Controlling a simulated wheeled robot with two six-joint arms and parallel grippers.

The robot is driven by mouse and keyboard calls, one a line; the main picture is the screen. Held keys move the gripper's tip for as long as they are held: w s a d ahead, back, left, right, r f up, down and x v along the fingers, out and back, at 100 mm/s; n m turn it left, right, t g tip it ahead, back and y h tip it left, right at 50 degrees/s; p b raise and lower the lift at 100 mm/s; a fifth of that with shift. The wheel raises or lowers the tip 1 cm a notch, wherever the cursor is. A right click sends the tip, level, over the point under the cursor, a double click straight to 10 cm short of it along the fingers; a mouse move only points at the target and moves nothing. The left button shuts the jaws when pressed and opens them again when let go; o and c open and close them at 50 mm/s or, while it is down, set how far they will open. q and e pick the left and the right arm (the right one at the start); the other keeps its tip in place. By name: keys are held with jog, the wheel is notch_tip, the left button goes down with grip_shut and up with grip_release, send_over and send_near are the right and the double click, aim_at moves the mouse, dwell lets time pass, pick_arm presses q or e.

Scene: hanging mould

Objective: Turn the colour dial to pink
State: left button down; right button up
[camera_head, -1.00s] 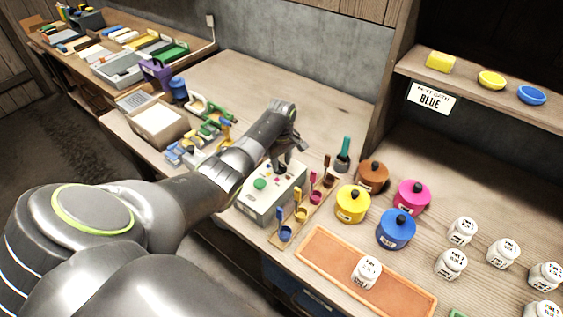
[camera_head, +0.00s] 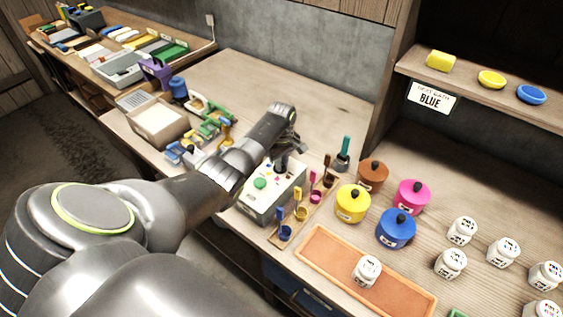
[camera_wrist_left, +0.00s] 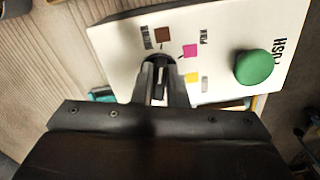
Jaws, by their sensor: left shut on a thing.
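The dial box (camera_head: 262,208) is a pale box on the bench, with a green push button (camera_head: 260,183) on top. In the left wrist view its top (camera_wrist_left: 120,40) carries a brown patch (camera_wrist_left: 163,34), a pink patch (camera_wrist_left: 190,51) marked "PINK" and a yellow patch (camera_wrist_left: 192,78). The dark dial (camera_wrist_left: 147,66) is beside these patches, largely hidden by my fingers. My left gripper (camera_wrist_left: 160,88) is shut on the dial from above; it also shows in the head view (camera_head: 282,165). Which patch the dial points to I cannot tell. My right gripper is out of view.
Small colour cups on a wooden rack (camera_head: 275,240) stand close right of the box. Yellow (camera_head: 352,205), blue (camera_head: 396,230), brown (camera_head: 372,176) and pink (camera_head: 411,197) pots stand further right. A sign (camera_head: 429,98) reads "BLUE". Coloured tools (camera_head: 205,128) lie behind the arm.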

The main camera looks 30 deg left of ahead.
pick_arm(q)
jog(key=shift+r+m+p, duration=0.1)
jog(key=shift+m+p, duration=0.5)
jog(key=shift+m, duration=0.3)
jog(key=m+p, duration=0.1)
jog(key=m, duration=0.1)
jog(key=shift+s+m, duration=0.15)
jog(key=shift+m, duration=0.15)
jog(key=m, duration=0.3)
jog(key=m+p, duration=0.1)
jog(key=m, duration=0.1)
jog(key=shift+a, duration=0.25)
jog(key=shift+m, duration=0.3)
jog(key=c, duration=1.4)
grip_release()
jog(key=shift+c, duration=0.2)
jog(key=shift+s, duration=0.1)
